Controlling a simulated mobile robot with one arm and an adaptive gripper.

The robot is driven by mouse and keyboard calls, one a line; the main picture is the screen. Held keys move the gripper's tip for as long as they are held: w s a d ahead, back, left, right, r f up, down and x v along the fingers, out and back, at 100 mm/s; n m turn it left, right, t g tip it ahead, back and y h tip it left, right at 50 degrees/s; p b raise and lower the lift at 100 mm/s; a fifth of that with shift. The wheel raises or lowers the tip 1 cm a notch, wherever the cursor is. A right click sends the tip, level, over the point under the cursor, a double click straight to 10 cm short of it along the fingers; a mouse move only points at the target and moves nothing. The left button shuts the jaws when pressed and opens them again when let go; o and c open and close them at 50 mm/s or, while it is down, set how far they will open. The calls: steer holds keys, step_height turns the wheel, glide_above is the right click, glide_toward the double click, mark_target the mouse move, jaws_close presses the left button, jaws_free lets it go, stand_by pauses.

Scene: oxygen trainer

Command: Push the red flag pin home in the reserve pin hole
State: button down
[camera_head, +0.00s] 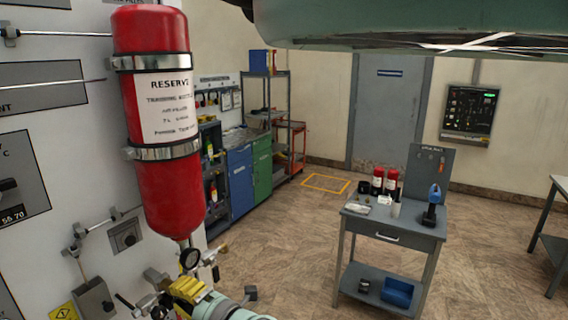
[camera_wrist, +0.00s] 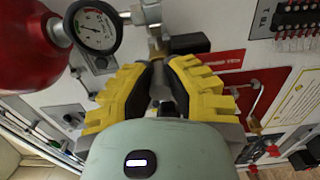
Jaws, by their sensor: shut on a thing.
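My gripper (camera_head: 187,289) has yellow fingers and is low beside the panel, under the red RESERVE cylinder (camera_head: 165,205). In the wrist view my gripper (camera_wrist: 159,78) is closed around a small grey part (camera_wrist: 160,90), mostly hidden between the fingers. I cannot tell whether that part belongs to the red flag pin or to the fittings. Small red pieces (camera_wrist: 272,150) show at the lower right of the wrist view; I cannot tell whether one is the flag. I cannot make out the reserve pin hole.
A round pressure gauge (camera_wrist: 94,26) and a black handle (camera_wrist: 187,43) sit close beyond my fingers. Pipework and a grey box (camera_head: 95,299) stand out from the panel at left. A grey trolley (camera_head: 390,231) stands at right, with open floor between.

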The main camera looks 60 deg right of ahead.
steer(key=s+b, duration=0.1)
steer(key=s, duration=0.5)
steer(key=shift+s+d, duration=0.25)
stand_by(1.1)
steer(key=shift+w, duration=0.15)
steer(key=shift+w+a, duration=0.1)
steer(key=shift+w, duration=1.05)
steer(key=shift+w+a+b, duration=0.15)
steer(key=shift+w+b, duration=1.1)
steer(key=shift+w, duration=0.75)
stand_by(1.8)
steer(key=c, duration=1)
jaws_free()
steer(key=shift+s, duration=0.15)
